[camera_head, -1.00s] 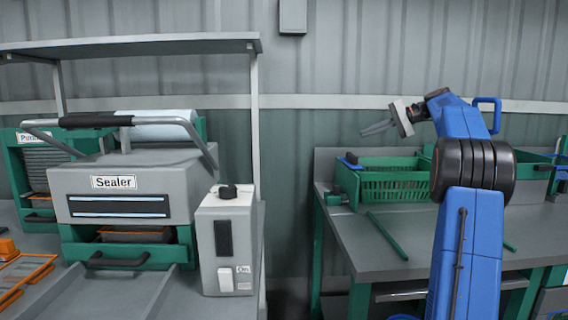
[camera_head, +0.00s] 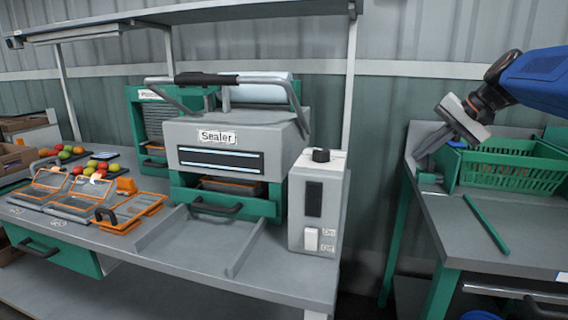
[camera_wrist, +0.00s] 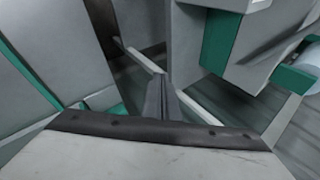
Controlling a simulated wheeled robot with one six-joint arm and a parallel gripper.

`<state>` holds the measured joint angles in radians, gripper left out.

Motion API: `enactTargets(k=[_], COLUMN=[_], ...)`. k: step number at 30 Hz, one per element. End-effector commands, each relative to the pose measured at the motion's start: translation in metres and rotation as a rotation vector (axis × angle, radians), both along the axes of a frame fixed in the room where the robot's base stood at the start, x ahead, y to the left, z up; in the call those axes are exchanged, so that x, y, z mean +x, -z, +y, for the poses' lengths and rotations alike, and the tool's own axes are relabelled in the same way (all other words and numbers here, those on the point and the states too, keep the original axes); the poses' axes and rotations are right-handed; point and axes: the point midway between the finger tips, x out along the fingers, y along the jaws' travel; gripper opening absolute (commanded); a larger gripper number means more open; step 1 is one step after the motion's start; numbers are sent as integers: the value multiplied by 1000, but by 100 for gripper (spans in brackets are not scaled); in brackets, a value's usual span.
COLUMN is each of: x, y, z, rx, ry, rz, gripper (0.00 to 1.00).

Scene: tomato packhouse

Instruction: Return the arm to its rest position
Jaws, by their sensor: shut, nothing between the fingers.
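My blue arm (camera_head: 535,75) reaches in from the right edge of the head view, with only its outer part showing. My gripper (camera_head: 422,154) hangs at the end of the dark wrist and points down and to the left. It appears in front of the left end of the right-hand bench. Its fingers are shut with nothing between them. In the wrist view the closed fingers (camera_wrist: 164,88) also show, with grey and green surfaces beyond them.
A grey sealer (camera_head: 235,140) with a raised handle stands on the left bench, beside a switch box (camera_head: 318,205). Trays with orange rims (camera_head: 128,212) and tomatoes (camera_head: 66,155) lie further left. A green crate (camera_head: 510,170) and a green bar (camera_head: 487,224) are on the right bench (camera_head: 455,235). A gap separates the benches.

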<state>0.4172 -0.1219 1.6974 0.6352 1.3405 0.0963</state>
Motion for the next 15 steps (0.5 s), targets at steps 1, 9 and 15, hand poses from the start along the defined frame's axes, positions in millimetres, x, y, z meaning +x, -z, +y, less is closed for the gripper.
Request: enactTargets(k=[1,9,15], x=[-18,-104,-169], y=[9,67,116], z=[14,57,76], rx=[-31,-212,-351], ry=[-18,-106,-186], rz=[4,17,9], gripper=[0,0,0])
